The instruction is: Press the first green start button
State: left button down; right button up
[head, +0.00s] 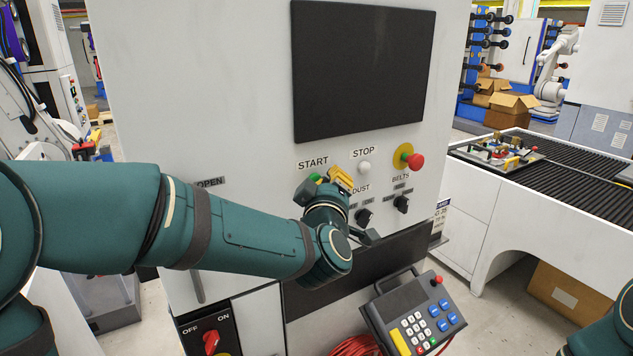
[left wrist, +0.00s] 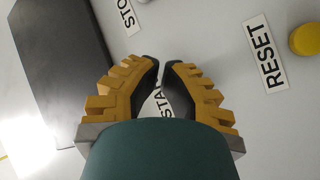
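The green start button (head: 315,177) shows as a small green patch on the white machine panel, just under the START label (head: 313,163) in the head view. My left gripper (head: 340,178), with yellow fingers, is right beside it, close to the panel. I cannot tell whether it touches the button. In the left wrist view the fingertips (left wrist: 162,63) are almost together with only a narrow gap, and nothing is held. The START label (left wrist: 163,103) shows partly between the fingers; the green button is hidden there. My right gripper is out of view.
A white button (head: 364,168) sits under STOP, and a red emergency knob (head: 415,161) is to its right. Black selector knobs (head: 401,204) are below. A keypad pendant (head: 415,312) hangs lower. A dark screen (head: 362,70) is above. A yellow button (left wrist: 305,39) stands by RESET.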

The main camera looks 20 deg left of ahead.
pick_arm(q)
jog(key=shift+w+a, duration=0.35)
jog(key=shift+a, duration=0.05)
dwell(0.7)
jog(key=shift+d, duration=0.1)
jog(key=shift+s+d+b, duration=0.35)
jog(key=shift+s+d, duration=0.2)
jog(key=shift+s, duration=0.05)
jog(key=shift+s+d, duration=1.8)
